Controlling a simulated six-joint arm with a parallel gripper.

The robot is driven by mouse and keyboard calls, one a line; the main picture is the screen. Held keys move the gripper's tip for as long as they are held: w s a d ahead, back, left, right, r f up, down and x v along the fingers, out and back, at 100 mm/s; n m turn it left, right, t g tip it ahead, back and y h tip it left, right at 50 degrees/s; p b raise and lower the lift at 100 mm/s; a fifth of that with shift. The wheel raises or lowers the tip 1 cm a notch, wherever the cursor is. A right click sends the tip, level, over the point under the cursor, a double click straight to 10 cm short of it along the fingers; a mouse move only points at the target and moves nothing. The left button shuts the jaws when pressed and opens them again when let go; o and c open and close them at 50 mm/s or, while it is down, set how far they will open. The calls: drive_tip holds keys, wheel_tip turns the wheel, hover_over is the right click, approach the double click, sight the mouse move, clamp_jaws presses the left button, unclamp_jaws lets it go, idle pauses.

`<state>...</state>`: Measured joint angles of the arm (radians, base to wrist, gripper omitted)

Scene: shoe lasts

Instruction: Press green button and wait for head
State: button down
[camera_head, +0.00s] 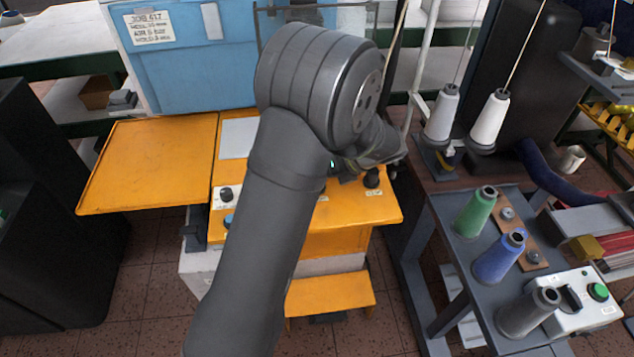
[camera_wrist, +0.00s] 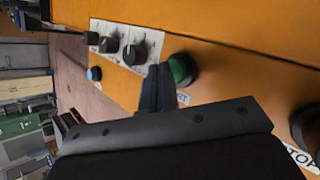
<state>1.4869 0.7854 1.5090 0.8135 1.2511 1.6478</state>
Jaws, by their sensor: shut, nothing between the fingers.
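A green button (camera_wrist: 181,70) sits on the orange panel (camera_wrist: 225,65) in the wrist view. My gripper (camera_wrist: 158,86) is shut and empty, with its dark fingertips at the button's left edge, overlapping it slightly in the picture. I cannot tell whether they touch it or whether it is pressed. In the head view my arm hides this button and the gripper over the orange machine (camera_head: 385,208). Another green button (camera_head: 598,291) is on a white control box at the lower right. No part is clearly identifiable as the head.
Black knobs (camera_wrist: 134,53) and a blue button (camera_wrist: 94,73) lie left of the green button. A dark round control (camera_wrist: 308,125) stands at the right, by a partly cut label. Thread cones, including a green one (camera_head: 475,212), stand on a grey cart at the right.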

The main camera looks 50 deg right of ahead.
drive_tip(key=shift+f, duration=0.5)
idle(0.6)
drive_tip(key=shift+r, duration=0.95)
drive_tip(key=shift+r, duration=2.5)
wheel_tip(320, 180, up, 4)
drive_tip(key=shift+f, duration=0.1)
